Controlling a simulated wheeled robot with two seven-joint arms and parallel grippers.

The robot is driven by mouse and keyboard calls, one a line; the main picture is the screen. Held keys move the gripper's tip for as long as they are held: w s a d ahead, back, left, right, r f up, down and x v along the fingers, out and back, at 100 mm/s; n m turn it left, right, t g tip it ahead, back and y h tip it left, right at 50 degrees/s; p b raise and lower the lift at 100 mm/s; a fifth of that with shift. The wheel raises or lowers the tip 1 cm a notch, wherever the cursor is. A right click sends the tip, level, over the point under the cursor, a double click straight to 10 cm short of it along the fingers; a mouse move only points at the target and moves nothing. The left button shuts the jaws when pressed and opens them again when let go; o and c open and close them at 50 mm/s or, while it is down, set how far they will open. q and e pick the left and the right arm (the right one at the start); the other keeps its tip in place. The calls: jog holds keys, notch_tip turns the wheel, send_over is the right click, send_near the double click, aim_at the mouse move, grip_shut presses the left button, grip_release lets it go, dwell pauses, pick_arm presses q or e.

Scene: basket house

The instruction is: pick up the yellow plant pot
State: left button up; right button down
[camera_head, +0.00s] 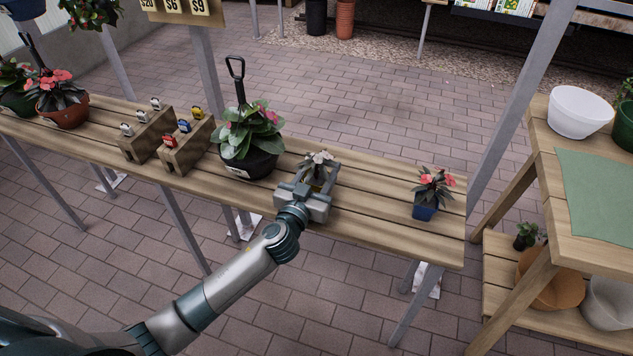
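A small plant with pale flowers (319,158) stands on the wooden bench, right of the large black pot. Its pot is mostly hidden behind my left gripper, so I cannot make out a yellow colour. My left gripper (315,182) reaches in from the front at bench height, with its fingers at either side of this plant. I cannot tell whether the fingers touch the pot. My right gripper is not in view.
On the bench (375,213) stand a blue pot (425,211) with red flowers, a large black pot (248,164) with a tool handle behind it, and wooden blocks (187,150) with small coloured items. A second table (548,165) stands at right.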

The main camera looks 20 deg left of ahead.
pick_arm(q)
jog(key=shift+r, duration=0.1)
